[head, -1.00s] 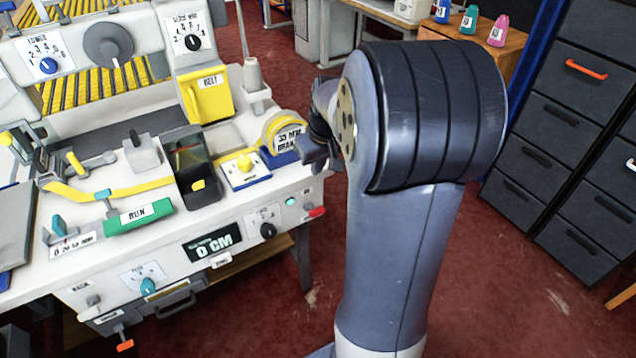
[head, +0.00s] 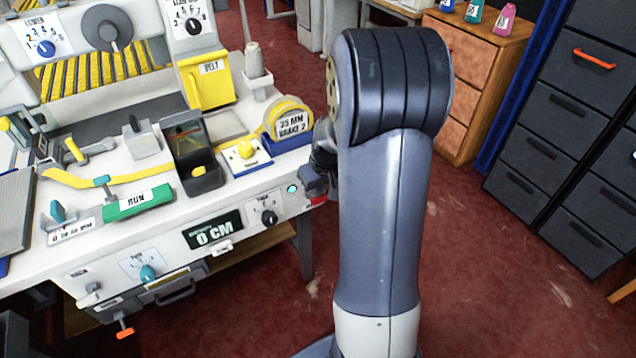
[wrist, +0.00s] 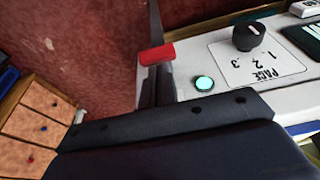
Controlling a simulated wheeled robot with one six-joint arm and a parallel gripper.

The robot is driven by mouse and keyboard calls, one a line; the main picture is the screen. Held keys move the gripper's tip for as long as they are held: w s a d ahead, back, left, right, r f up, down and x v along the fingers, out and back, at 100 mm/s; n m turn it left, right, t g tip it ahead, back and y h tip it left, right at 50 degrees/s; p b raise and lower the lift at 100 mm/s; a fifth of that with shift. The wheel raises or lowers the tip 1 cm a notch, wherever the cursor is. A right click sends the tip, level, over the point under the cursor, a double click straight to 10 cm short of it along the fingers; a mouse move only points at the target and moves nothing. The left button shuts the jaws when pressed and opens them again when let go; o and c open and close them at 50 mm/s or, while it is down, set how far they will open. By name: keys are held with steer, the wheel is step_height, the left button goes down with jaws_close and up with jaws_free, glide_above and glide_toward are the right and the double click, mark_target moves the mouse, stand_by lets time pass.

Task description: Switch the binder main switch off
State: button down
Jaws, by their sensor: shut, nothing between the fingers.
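A red switch handle (head: 319,201) sticks out at the right end of the binder's front panel. The lamp also glows in the head view (head: 292,189). No label on the handle can be read. My gripper (head: 316,182) is shut and empty, close to the red handle at the panel's right end. My arm hides part of it. Whether it touches the handle cannot be told. In the wrist view a dark part of my gripper fills the lower picture.
The black pace knob (wrist: 247,36) sits next to the lamp. A wooden drawer unit (head: 465,90) and dark cabinets (head: 560,150) stand to the right. Red floor between is clear.

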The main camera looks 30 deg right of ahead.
steer(key=shift+s+f+t+b, duration=0.4)
steer(key=shift+t+b, duration=0.1)
steer(key=shift+b, duration=1.35)
steer(key=b, duration=0.2)
steer(key=f+t+b, duration=0.1)
steer(key=b, duration=0.2)
steer(key=shift+s+f+t+b, duration=0.15)
steer(key=shift+s+t+b, duration=0.15)
steer(key=shift+s, duration=0.05)
step_height(320, 180, down, 6)
steer(key=s+t+b, duration=0.2)
steer(key=b, duration=1.3)
steer(key=shift+s+r, duration=0.2)
steer(key=shift+f, duration=0.2)
steer(key=shift+r, duration=0.1)
